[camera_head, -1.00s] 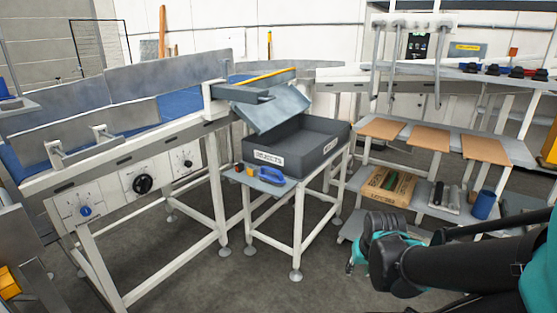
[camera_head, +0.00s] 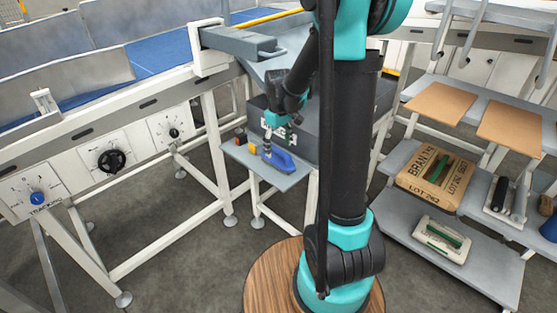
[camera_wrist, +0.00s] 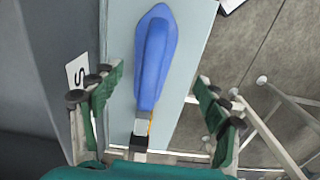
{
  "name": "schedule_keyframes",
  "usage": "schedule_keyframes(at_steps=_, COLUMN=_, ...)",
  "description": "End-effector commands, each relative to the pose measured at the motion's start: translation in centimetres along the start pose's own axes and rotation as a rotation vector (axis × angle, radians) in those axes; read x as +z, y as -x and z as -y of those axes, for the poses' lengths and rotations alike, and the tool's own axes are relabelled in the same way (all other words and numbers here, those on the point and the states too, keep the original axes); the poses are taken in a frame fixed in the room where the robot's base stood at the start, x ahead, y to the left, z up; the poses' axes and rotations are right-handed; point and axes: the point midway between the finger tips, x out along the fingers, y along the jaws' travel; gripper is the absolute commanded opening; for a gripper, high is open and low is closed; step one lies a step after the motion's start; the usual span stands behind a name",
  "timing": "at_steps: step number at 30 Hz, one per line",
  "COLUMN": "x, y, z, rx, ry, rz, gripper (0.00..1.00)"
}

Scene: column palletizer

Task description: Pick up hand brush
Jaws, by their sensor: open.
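A blue handled tool (camera_head: 278,157), which looks like the hand brush, lies on the small grey ledge (camera_head: 294,178) in front of the rejects bin. In the wrist view its long blue body (camera_wrist: 154,50) runs between my fingers, with a dark and white piece at its near end. My gripper (camera_head: 268,137) is just above the tool, pointing down. In the wrist view my gripper (camera_wrist: 158,76) is open, one finger on each side of the blue body, with gaps on both sides. Bristles cannot be made out.
The rejects bin (camera_head: 305,135) stands close behind the ledge, partly hidden by my arm. Small orange and dark items (camera_head: 243,141) sit left of the tool. A conveyor (camera_head: 120,115) runs at left.

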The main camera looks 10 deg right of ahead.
Motion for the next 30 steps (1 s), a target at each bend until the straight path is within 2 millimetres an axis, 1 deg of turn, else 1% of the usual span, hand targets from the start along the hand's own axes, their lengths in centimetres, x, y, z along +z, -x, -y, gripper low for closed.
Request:
schedule_keyframes(at_steps=3, x=-0.7, y=-0.5, z=-0.2, rx=-0.006, ry=0.020, rz=0.010, gripper=0.75)
schedule_keyframes(at_steps=11, x=-0.7, y=-2.8, z=-0.4, rx=-0.007, ry=0.023, rz=0.012, gripper=0.75)
schedule_keyframes(at_steps=14, x=-0.6, y=-3.8, z=-0.6, rx=-0.007, ry=0.022, rz=0.012, gripper=0.75)
schedule_keyframes(at_steps=18, x=-0.4, y=-5.8, z=-1.1, rx=-0.006, ry=0.021, rz=0.011, gripper=0.75)
schedule_keyframes(at_steps=21, x=-0.5, y=-6.9, z=-1.0, rx=-0.006, ry=0.022, rz=0.011, gripper=0.75)
schedule_keyframes(at_steps=25, x=-0.4, y=-7.7, z=-1.0, rx=-0.006, ry=0.022, rz=0.011, gripper=0.75)
schedule_keyframes(at_steps=30, x=-0.4, y=-7.7, z=-1.0, rx=-0.006, ry=0.022, rz=0.011, gripper=0.75)
